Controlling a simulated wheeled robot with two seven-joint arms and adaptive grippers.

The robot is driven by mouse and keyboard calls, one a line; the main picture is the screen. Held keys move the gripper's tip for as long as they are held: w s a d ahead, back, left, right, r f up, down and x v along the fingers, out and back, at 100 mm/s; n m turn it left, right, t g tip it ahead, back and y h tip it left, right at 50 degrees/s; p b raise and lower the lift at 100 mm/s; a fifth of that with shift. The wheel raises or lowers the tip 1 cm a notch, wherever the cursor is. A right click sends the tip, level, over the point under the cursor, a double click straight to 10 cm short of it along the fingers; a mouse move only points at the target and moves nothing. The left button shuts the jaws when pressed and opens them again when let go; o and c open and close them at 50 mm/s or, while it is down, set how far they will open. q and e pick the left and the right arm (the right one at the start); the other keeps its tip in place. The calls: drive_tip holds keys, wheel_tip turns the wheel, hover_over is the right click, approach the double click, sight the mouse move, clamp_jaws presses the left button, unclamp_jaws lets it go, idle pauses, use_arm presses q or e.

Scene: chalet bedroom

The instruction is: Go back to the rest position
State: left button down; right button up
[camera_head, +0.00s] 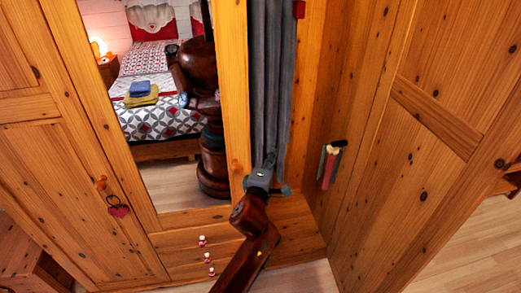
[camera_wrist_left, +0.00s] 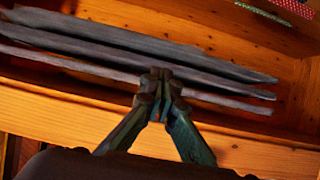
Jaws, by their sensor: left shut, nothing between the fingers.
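My left gripper (camera_head: 268,163) is shut and empty. It is in front of the open wardrobe (camera_head: 313,110), at the lower end of the grey hanging clothes (camera_head: 278,80). In the left wrist view its fingertips (camera_wrist_left: 160,76) meet in front of the lower edges of the grey clothes (camera_wrist_left: 90,45); I cannot tell whether they touch. My right gripper is not in view.
A mirror (camera_head: 155,190) left of the opening reflects a bed and my body. Drawers with small knobs (camera_head: 203,241) sit below. Wooden floor shows at lower right (camera_head: 460,265).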

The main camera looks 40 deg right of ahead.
use_arm(q)
drive_tip(key=shift+s+d, duration=0.25)
drive_tip(key=shift+s, duration=0.65)
